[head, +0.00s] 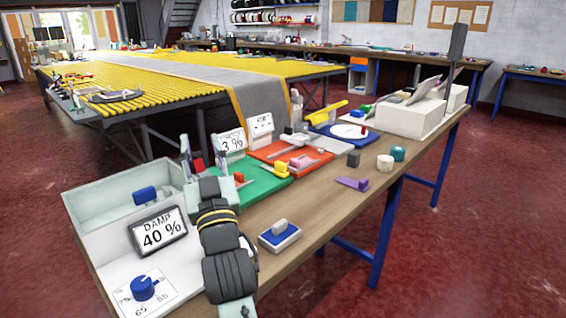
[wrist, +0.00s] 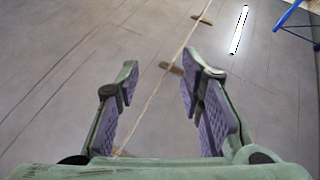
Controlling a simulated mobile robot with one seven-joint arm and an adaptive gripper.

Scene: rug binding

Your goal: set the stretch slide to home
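A display reading 3 % (head: 232,142) stands behind a green plate (head: 262,184) with a red knob (head: 239,177). Beside it, an orange-red plate (head: 268,154) carries a light bar and a pink knob (head: 300,163). No label naming the stretch slide is readable, so I cannot tell which of these it is. My gripper (head: 203,150) is raised at the left end of the green plate and hides part of it. In the wrist view my gripper (wrist: 163,70) is open, with nothing between its purple pads. None of the bench controls shows there.
A pale tray housing (head: 85,213) with a DAMP 40 % display (head: 158,234) and blue dial (head: 143,288) stands front left.

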